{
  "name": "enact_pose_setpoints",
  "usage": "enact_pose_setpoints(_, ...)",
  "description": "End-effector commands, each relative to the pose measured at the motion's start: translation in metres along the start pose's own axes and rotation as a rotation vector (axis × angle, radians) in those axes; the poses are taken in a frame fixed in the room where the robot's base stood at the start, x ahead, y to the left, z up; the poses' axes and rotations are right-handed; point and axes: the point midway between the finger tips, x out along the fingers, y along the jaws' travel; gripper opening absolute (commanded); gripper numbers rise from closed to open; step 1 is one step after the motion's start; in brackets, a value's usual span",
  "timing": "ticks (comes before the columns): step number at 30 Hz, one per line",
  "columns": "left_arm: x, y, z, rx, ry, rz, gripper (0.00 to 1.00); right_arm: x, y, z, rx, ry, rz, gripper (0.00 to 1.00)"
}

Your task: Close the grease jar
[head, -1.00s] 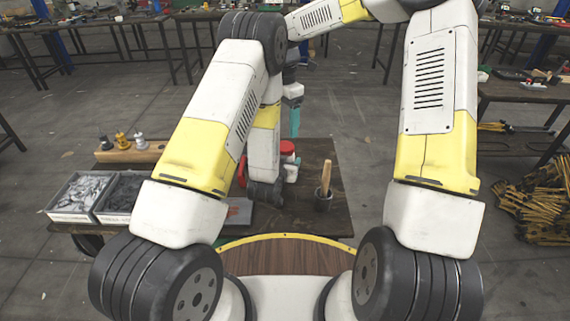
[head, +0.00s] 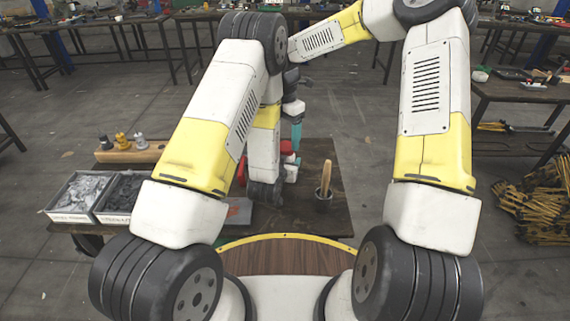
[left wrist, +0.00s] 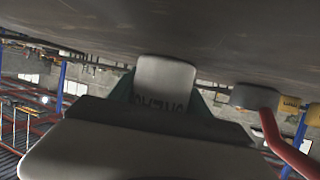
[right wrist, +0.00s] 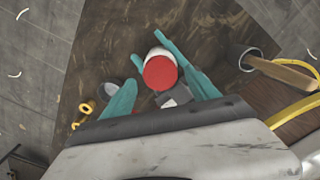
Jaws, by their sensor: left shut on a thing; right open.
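A white jar with a red lid (right wrist: 160,72) stands on the dark table in the right wrist view. I cannot tell how tightly the lid sits. The jar's white body (left wrist: 165,82) with dark lettering shows between the teal fingers of my left gripper (left wrist: 165,100), shut on it. In the head view my left gripper is hidden behind its arm, and the jar (head: 291,174) is partly covered. My right gripper (head: 297,132) is above the jar, fingers downward. In the right wrist view its fingers (right wrist: 160,92) are open, with the lid beyond and between them, apparently untouched.
A dark cup (head: 323,201) with a wooden-handled tool stands right of the jar. Two bins (head: 75,217) of small parts and a wooden block (head: 125,155) with several fittings are at the table's left. The table's right side is mostly clear.

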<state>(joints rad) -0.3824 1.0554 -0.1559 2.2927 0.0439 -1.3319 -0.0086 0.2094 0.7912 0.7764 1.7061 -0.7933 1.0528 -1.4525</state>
Motion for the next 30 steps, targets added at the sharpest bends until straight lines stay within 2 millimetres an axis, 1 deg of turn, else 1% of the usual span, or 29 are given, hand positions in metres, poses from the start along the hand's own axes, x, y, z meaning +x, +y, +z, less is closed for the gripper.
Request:
enact_pose_setpoints(1,0.000,0.000,-0.001,0.000,0.001,0.000,0.00,0.007,-0.001,0.000,0.001,0.002,-0.003,0.69)
enact_pose_setpoints(3,0.000,0.000,-0.001,0.000,0.001,0.000,0.00,0.015,-0.001,0.000,0.001,0.001,-0.002,0.69)
enact_pose_setpoints(6,0.000,0.000,-0.001,0.000,0.001,0.000,0.00,0.021,-0.001,0.000,0.001,0.001,-0.002,0.69)
enact_pose_setpoints(16,0.000,0.000,-0.001,0.000,0.001,0.000,0.00,0.024,0.000,0.000,0.001,0.000,-0.001,0.69)
enact_pose_setpoints(17,0.000,0.000,-0.001,0.000,0.001,0.000,0.00,0.024,0.000,0.000,0.002,0.000,-0.001,0.65)
enact_pose_setpoints(18,0.000,0.000,-0.001,0.000,0.001,0.000,0.00,0.024,0.000,0.000,0.001,0.000,-0.001,0.57)
enact_pose_setpoints(26,0.000,0.000,-0.001,0.000,0.001,0.000,0.00,0.023,0.000,0.000,0.001,0.000,0.000,0.06)
enact_pose_setpoints(27,0.000,0.000,-0.001,0.000,0.001,0.000,0.00,0.023,0.000,0.000,0.002,0.000,0.000,0.02)
enact_pose_setpoints(30,0.000,0.000,-0.001,0.000,0.001,0.000,0.00,0.023,0.000,0.000,0.050,-0.002,-0.001,0.01)
